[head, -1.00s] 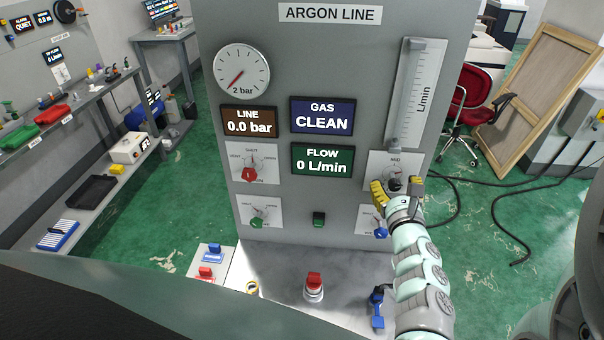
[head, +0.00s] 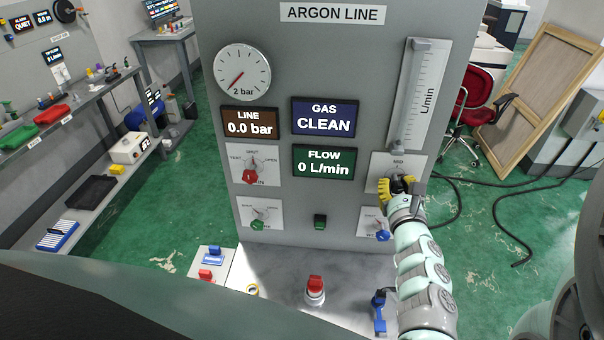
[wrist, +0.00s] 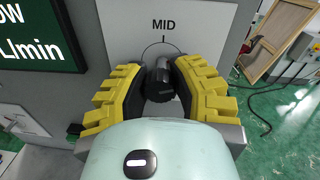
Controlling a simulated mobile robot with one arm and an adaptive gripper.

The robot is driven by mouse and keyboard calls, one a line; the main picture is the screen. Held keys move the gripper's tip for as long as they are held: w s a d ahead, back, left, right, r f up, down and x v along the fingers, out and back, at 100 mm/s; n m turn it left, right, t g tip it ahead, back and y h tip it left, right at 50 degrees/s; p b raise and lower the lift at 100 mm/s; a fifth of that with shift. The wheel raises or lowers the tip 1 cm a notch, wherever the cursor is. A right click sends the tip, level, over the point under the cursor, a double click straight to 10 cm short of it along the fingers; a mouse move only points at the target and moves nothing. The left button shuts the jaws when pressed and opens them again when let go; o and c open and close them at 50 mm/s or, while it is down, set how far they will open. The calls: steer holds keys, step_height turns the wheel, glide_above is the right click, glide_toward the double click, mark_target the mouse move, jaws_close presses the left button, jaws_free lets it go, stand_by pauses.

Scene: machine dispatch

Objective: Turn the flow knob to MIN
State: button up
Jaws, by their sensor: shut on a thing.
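The flow knob is a black knob (wrist: 160,82) on a white plate (wrist: 207,30) marked MID at the top. It sits at the right of the grey ARGON LINE panel, below the flow tube (head: 418,95). My gripper (head: 397,185) is at the knob, and in the wrist view its yellow-padded fingers (wrist: 160,88) are closed on the knob from both sides. The MIN mark is hidden behind my gripper. The green flow display (head: 323,162) reads 0 L/min.
A red-handled knob (head: 250,177), a green-handled knob (head: 258,224) and a blue-handled knob (head: 383,236) are on the same panel. A red button (head: 315,285) stands on the ledge below. A black hose (head: 515,235) lies on the floor at right.

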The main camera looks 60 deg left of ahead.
jaws_close()
